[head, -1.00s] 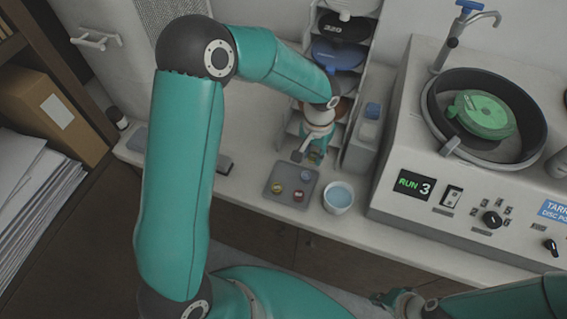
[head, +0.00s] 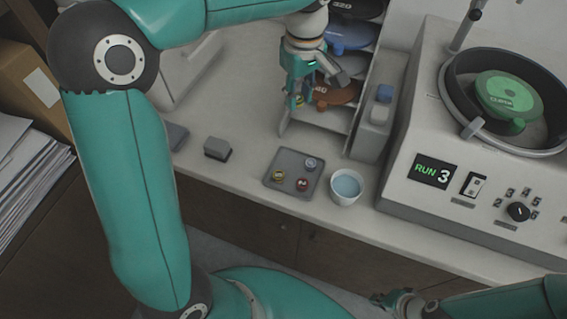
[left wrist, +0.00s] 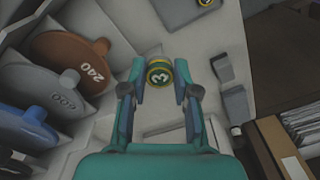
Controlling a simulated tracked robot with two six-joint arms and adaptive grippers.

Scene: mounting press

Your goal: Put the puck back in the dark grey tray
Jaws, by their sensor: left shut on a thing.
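My left gripper (head: 298,97) is in front of the disc shelves, beyond the tray. In the left wrist view its fingers are shut on a round puck (left wrist: 160,75) with a yellowish-green rim and a dark face marked 3. The puck (head: 301,100) is small and partly covered by the fingers in the head view. The dark grey tray (head: 290,158) lies on the bench nearer to me, holding a yellow, a red and a grey-blue puck. A corner of the tray (left wrist: 180,12) shows in the left wrist view. My right gripper (head: 393,300) is at the bottom, small and unclear.
A white bowl of bluish liquid (head: 346,187) stands right of the tray. A small grey block (head: 217,148) lies to its left. The rack holds a brown disc (head: 338,92) and a blue disc (head: 350,38). The press (head: 400,185) fills the right side.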

